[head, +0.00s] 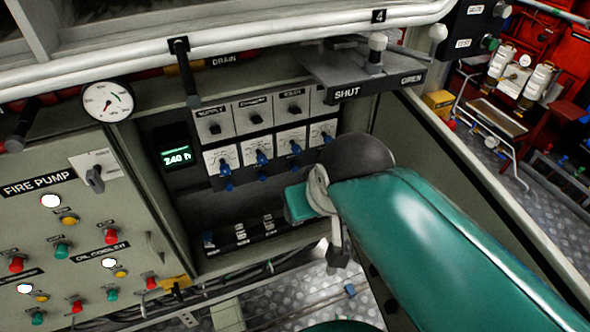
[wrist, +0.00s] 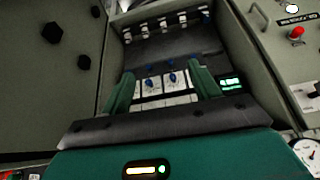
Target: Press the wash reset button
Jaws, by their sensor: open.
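No label that I can read says wash reset, so I cannot tell which control is that button. In the head view, the fire pump panel (head: 75,225) at left carries several red, green, yellow and white round buttons; their small labels are mostly unreadable. In the wrist view, a red button (wrist: 297,32) sits under a small dark label at the upper right. My gripper (wrist: 163,79) is open and empty, its two green fingers spread in front of the recess with blue-handled knobs (wrist: 172,78). In the head view, my arm hides the recess's right part.
The recess holds a green-lit display (head: 176,159) and a row of blue-handled knobs (head: 262,158). A white pipe (head: 250,42) runs across above, beside a round gauge (head: 107,101). A shut/open lever plate (head: 365,75) overhangs the recess. Red equipment stands at right.

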